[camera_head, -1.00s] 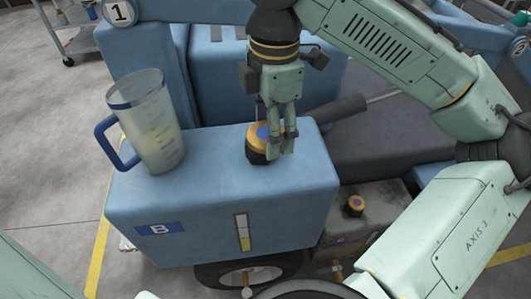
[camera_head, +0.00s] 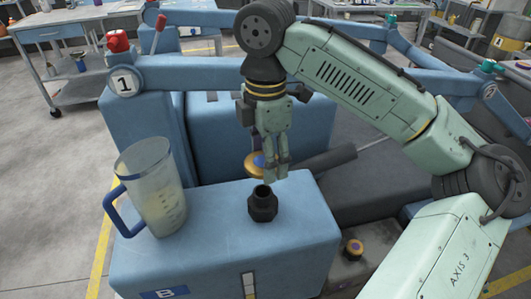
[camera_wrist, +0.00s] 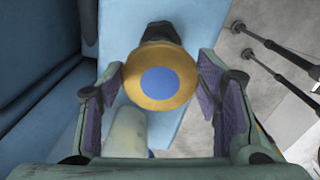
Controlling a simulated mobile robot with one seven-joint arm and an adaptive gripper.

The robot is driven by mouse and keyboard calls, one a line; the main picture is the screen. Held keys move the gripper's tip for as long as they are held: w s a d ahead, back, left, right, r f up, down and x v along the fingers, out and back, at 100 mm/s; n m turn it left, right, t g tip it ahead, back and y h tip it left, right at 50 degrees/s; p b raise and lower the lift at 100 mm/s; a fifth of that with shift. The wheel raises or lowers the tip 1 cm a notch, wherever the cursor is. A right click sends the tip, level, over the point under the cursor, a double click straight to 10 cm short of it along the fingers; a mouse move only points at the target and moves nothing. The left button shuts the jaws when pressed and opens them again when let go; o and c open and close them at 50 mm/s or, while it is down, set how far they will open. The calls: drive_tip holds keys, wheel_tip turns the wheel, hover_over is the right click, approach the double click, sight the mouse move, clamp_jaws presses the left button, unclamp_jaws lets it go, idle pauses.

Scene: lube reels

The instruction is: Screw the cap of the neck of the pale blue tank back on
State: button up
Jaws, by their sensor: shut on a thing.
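The pale blue tank (camera_head: 215,255), marked B, has a dark neck (camera_head: 263,205) on its top, uncapped and open upward. My gripper (camera_head: 270,168) is shut on the gold cap (camera_head: 255,164) with a blue centre. It holds the cap above and slightly behind the neck, clear of it. In the wrist view the cap (camera_wrist: 158,79) sits between the two finger pads, its blue disc facing the camera. The dark neck (camera_wrist: 160,32) shows past the cap's upper edge there, partly hidden by it.
A translucent jug (camera_head: 150,185) with a blue handle stands on the tank's left part; its pale body also shows in the wrist view (camera_wrist: 125,132). A dark cylinder (camera_head: 325,162) lies behind the tank.

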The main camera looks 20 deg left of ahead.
drive_tip(key=shift+f+b, duration=1.2)
drive_tip(key=shift+f, duration=1.65)
drive_tip(key=shift+p, duration=0.85)
drive_tip(key=shift+f, duration=0.6)
drive_tip(key=shift+r, duration=0.1)
drive_tip(key=m+p, duration=0.2)
drive_tip(key=m, duration=0.2)
drive_tip(key=shift+s, duration=0.1)
drive_tip(key=shift+m, duration=0.6)
